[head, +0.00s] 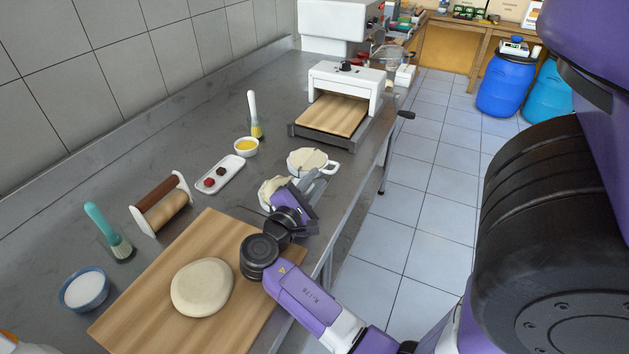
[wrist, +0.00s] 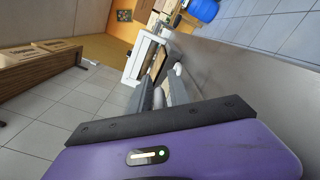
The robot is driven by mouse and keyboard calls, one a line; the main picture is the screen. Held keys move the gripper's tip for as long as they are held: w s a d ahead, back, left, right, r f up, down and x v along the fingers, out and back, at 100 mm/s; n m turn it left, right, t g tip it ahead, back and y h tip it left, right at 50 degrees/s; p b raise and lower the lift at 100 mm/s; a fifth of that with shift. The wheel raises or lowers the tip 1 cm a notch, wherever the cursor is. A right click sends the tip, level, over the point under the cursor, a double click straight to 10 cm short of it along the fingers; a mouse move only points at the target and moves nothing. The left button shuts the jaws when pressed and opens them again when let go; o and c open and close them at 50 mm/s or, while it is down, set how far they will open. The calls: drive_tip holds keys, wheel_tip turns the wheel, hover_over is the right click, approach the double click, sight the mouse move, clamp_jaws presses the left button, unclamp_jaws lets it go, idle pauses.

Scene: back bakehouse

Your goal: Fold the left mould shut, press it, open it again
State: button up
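Two white hinged moulds with pale dough on them lie on the steel counter in the head view. The left mould (head: 268,193) is partly hidden behind my gripper. The right mould (head: 306,160) lies open just beyond, its white handle loop to the right. My gripper (head: 315,184) is low at the right side of the left mould, near the right mould's handle. In the wrist view my gripper's fingers (wrist: 163,88) stand apart, with a small white rounded piece (wrist: 158,97) showing between them; I cannot tell which mould it belongs to or whether it is touched.
A wooden board (head: 232,240) with a dough round (head: 202,287) lies in front. A white press (head: 345,83) is behind. Floor lies right of the counter edge.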

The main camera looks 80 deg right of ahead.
sight(305, 195)
drive_tip(key=shift+o, duration=0.4)
drive_tip(key=shift+b+v, duration=0.55)
drive_tip(key=shift+v, duration=3.35)
